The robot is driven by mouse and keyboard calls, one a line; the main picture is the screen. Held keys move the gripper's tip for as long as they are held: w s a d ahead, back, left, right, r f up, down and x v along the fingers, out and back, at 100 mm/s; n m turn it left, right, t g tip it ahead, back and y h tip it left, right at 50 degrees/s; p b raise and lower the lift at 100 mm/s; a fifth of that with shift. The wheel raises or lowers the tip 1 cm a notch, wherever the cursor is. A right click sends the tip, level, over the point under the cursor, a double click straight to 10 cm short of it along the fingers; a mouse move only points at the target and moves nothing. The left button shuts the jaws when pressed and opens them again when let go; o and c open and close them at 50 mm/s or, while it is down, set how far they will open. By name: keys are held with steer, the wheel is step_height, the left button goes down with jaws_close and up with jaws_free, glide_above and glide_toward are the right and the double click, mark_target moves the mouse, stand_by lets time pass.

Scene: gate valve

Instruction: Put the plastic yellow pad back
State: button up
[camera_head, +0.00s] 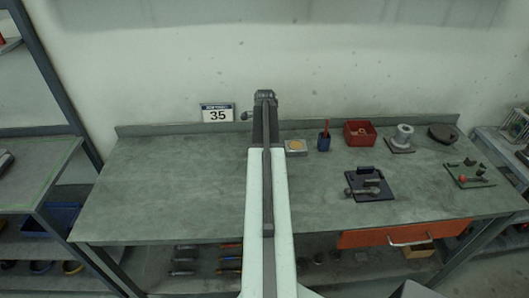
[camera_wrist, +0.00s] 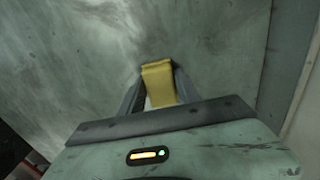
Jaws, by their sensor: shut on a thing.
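A yellow pad (camera_wrist: 158,80) is held between the two fingers of my gripper (camera_wrist: 157,84) in the wrist view. The fingers press on its left and right sides, and its far end sticks out past them. The grey-green bench surface fills the view behind it; I cannot tell how high the pad is above it. In the head view my own arm covers the gripper and the pad. A small pale square holder with a yellow-orange top (camera_head: 296,146) stands on the bench just right of my arm.
The bench (camera_head: 170,190) is clear on the left. A sign reading 35 (camera_head: 217,113) is at the back.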

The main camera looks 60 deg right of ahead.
steer(key=shift+f, duration=0.25)
steer(key=o, duration=1.2)
steer(key=shift+r, duration=0.1)
steer(key=shift+r, duration=0.1)
step_height(320, 180, up, 12)
steer(key=p, duration=1.2)
steer(key=shift+r, duration=0.15)
